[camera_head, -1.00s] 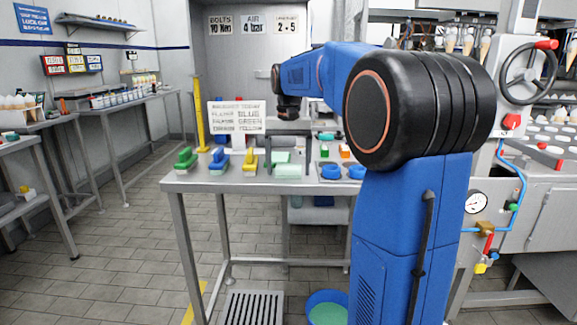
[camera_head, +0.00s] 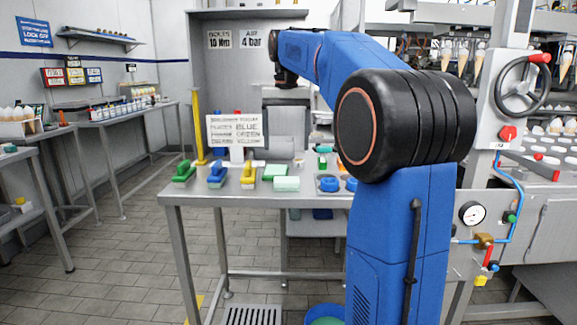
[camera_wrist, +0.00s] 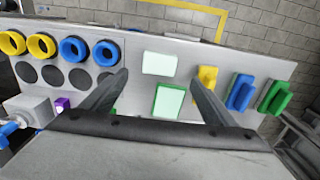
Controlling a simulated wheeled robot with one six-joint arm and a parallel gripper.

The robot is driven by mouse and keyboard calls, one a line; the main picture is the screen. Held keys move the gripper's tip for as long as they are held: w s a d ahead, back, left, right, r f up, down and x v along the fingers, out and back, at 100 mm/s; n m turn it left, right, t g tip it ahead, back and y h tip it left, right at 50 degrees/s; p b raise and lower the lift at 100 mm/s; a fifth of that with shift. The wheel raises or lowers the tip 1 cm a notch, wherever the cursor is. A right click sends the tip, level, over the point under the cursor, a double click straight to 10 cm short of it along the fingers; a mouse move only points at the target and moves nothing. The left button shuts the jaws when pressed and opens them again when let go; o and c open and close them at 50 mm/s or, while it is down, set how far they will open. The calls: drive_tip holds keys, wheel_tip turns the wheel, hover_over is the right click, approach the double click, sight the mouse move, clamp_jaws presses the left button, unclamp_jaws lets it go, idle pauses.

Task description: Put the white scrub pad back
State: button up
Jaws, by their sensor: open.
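A whitish, pale mint pad (camera_head: 286,184) lies flat near the front edge of the steel table (camera_head: 230,198). It also shows in the wrist view (camera_wrist: 159,64).
Yellow (camera_head: 249,175), blue (camera_head: 217,175) and green (camera_head: 184,172) brushes stand left of the pads. Blue rings (camera_head: 328,184) lie to the right; yellow rings (camera_wrist: 42,46) are farther along. A lettered sign (camera_head: 234,130) stands behind the brushes. A purple cube (camera_wrist: 62,104) is nearby.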

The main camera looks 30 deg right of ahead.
drive_tip(key=s+a+f+n+t, duration=0.1)
drive_tip(key=s+a+f+n, duration=0.1)
drive_tip(key=s+a+f, duration=0.3)
drive_tip(key=s+a+f+n+t, duration=0.2)
drive_tip(key=s+a+f, duration=0.3)
drive_tip(key=s+f, duration=0.8)
drive_tip(key=s+a+f+n+t, duration=0.1)
drive_tip(key=s+a+f, duration=0.4)
drive_tip(key=s+f, duration=0.5)
drive_tip(key=shift+s+a+n+t, duration=0.3)
drive_tip(key=shift+s+n+t, duration=0.1)
drive_tip(key=shift+s+n, duration=0.55)
